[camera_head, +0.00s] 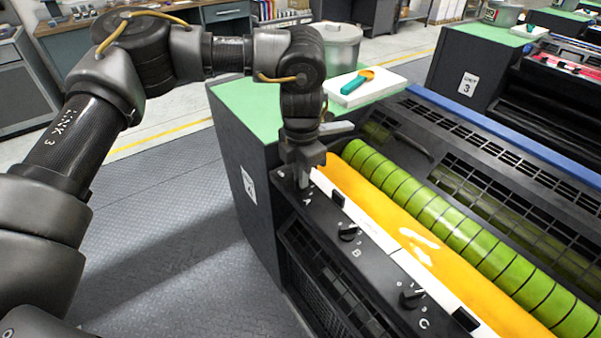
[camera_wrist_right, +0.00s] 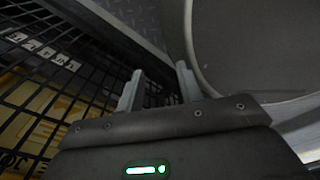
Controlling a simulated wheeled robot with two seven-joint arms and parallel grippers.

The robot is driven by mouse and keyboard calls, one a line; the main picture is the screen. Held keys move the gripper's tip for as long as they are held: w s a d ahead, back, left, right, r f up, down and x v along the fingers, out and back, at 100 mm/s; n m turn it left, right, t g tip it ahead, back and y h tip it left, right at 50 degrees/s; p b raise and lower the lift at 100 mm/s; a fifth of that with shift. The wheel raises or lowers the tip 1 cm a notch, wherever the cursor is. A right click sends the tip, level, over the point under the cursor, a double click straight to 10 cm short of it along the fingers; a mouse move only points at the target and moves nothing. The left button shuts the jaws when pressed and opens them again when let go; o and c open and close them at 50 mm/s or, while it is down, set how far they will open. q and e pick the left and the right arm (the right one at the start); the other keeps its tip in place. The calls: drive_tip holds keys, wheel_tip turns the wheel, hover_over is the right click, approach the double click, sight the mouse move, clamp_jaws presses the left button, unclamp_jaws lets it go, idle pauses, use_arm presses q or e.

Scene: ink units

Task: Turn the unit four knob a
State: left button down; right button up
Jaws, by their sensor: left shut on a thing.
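The near ink unit has a black control panel (camera_head: 333,237) along its left edge, with the letters A, B and C beside its knobs. My left gripper (camera_head: 302,180) points down over the A end of the panel and is shut on knob A, which its fingers mostly hide. The knob's angle cannot be made out. Knob B (camera_head: 347,232) and knob C (camera_head: 411,298) are black with white marks around them, and nothing touches them. My right gripper (camera_wrist_right: 160,88) shows only in the right wrist view. Its fingers are apart with nothing between them.
A yellow ink roller (camera_head: 395,225) and a green banded roller (camera_head: 430,215) run beside the panel. A white block with a teal and orange tool (camera_head: 357,82) and a grey lidded pot (camera_head: 341,45) stand on the green top. A wire grid (camera_wrist_right: 60,85) is near my right gripper.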

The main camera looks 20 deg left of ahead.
use_arm(q)
drive_tip(key=n, duration=0.3)
drive_tip(key=shift+r+p, duration=0.1)
drive_tip(key=shift+p, duration=0.25)
drive_tip(key=n+p, duration=0.2)
drive_tip(key=n, duration=0.2)
drive_tip(key=n+p, duration=0.2)
drive_tip(key=n, duration=0.2)
drive_tip(key=shift+n, duration=0.4)
drive_tip(key=shift+w+n+p, duration=0.1)
drive_tip(key=shift+n+p, duration=0.55)
drive_tip(key=shift+n, duration=0.95)
drive_tip(key=c, duration=1.5)
unclamp_jaws()
wheel_tip(320, 180, up, 11)
drive_tip(key=b, duration=0.1)
drive_tip(key=shift+b, duration=0.4)
